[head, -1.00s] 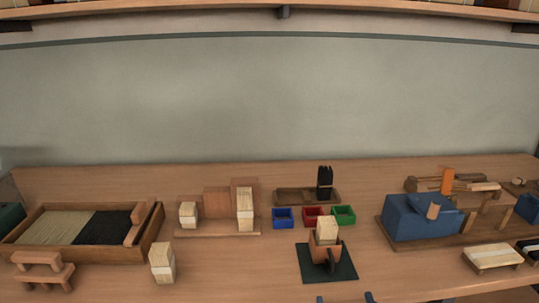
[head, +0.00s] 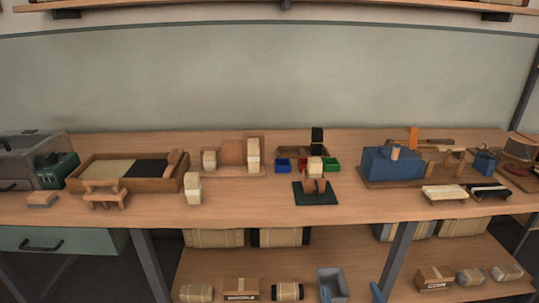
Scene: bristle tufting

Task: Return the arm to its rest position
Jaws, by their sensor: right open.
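My right gripper (head: 351,291) shows only at the bottom edge of the head view, in front of the lower shelf. Its blue fingertips are apart, with nothing seen between them. The rest of this arm is below the picture. It is clear of the things on the bench. My left gripper and arm are not in view.
The wooden bench (head: 260,208) carries a two-part bristle tray (head: 183,184), pale blocks, a dark mat (head: 300,197), small coloured bins (head: 332,164), a blue machine (head: 392,165) and brushes (head: 443,193). Wrapped bundles (head: 215,238) lie on the lower shelf (head: 385,293).

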